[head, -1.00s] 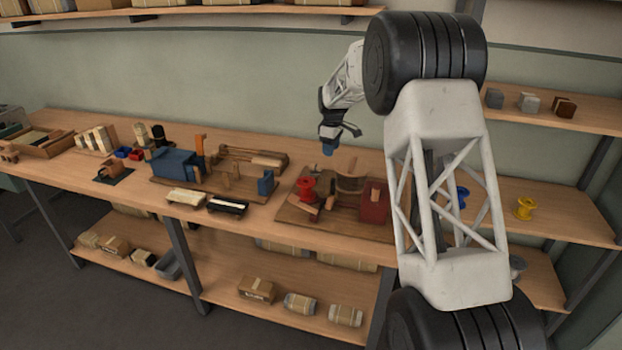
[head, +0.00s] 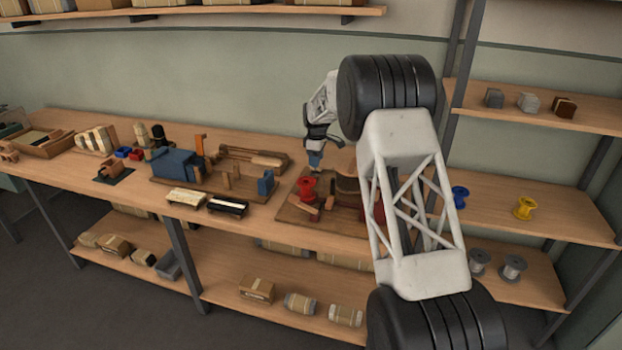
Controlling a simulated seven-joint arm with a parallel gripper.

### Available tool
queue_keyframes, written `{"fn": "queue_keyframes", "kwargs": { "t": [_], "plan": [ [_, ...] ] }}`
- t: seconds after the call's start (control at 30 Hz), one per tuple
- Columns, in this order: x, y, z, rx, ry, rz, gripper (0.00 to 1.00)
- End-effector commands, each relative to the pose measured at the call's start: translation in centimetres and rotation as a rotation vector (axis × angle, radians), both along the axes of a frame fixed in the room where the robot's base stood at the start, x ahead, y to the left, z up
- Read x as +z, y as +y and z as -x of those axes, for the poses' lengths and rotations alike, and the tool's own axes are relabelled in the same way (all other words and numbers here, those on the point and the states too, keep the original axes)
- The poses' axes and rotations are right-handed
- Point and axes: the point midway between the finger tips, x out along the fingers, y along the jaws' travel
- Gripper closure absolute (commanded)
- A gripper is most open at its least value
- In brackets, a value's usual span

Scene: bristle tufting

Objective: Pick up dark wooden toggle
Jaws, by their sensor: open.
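My gripper (head: 316,160) hangs open, its tips pointing down, above the back of the bench, near the fixture board (head: 291,214) with the red spool (head: 307,188). Nothing shows between its fingers. I cannot single out a dark wooden toggle with certainty. Small brown wooden pieces (head: 228,176) stand on the middle board to the left of my gripper, and a wooden piece (head: 308,205) lies by the red spool. My arm hides the right part of the fixture board.
The bench (head: 130,205) also holds a blue block-like fixture (head: 176,163), a pale brush (head: 186,198), a dark brush tray (head: 227,205) and a small blue block (head: 266,183). Blue (head: 460,196) and yellow (head: 524,208) spools stand on the right shelf. The back bench strip is fairly clear.

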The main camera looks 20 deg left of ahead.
Motion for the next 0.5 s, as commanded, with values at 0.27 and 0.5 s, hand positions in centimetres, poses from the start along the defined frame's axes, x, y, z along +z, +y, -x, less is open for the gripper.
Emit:
{"fn": "queue_keyframes", "kwargs": {
  "t": [0.27,0.5],
  "plan": [
    [-2.0,0.0,0.0,0.000,0.000,0.000,0.49],
    [-2.2,0.0,0.0,0.000,0.000,0.000,0.49]
  ]
}}
